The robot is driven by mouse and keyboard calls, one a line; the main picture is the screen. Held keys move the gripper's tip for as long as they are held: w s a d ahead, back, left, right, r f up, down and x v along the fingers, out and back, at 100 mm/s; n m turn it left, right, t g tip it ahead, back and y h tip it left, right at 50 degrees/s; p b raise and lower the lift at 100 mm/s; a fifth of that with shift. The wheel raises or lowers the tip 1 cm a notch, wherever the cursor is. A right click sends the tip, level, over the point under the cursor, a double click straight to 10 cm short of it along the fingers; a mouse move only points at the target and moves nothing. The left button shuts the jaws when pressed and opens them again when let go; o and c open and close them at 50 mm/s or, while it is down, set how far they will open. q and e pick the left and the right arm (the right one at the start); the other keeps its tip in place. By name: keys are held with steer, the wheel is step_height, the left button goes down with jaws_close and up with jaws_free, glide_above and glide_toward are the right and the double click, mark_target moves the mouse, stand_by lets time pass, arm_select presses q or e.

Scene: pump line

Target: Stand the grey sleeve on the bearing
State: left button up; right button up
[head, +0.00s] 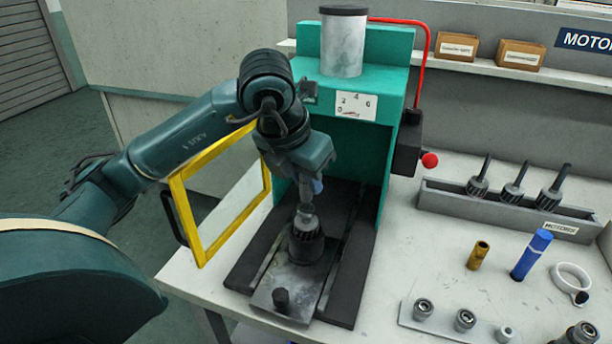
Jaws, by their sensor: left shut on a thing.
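My left gripper (308,193) reaches in from the left under the teal press and points down over the dark ribbed motor (306,245). It is shut on a small grey piece, which I take to be the grey sleeve (306,209); the hand hides most of it. The piece is right above the motor's top, in line with it. I cannot tell whether it touches what is below. A bearing on the motor cannot be made out clearly. The motor stands upright on a grey metal plate (272,299) with a dark knob. My right gripper is not in view.
The teal press (388,75) has a grey ram (342,45) above. A yellow-framed guard (184,222) stands left of the motor. At right are a motor rack (450,198), a brass sleeve (478,255), a blue cylinder (530,255), a white ring (571,268) and a bearing strip (442,323).

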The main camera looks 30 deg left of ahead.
arm_select(q)
steer(key=shift+f+b, duration=0.85)
steer(key=shift+f, duration=0.2)
steer(key=o, duration=1.1)
steer(key=shift+r, duration=0.2)
steer(key=shift+r+p, duration=2.3)
steer(key=shift+r, duration=0.65)
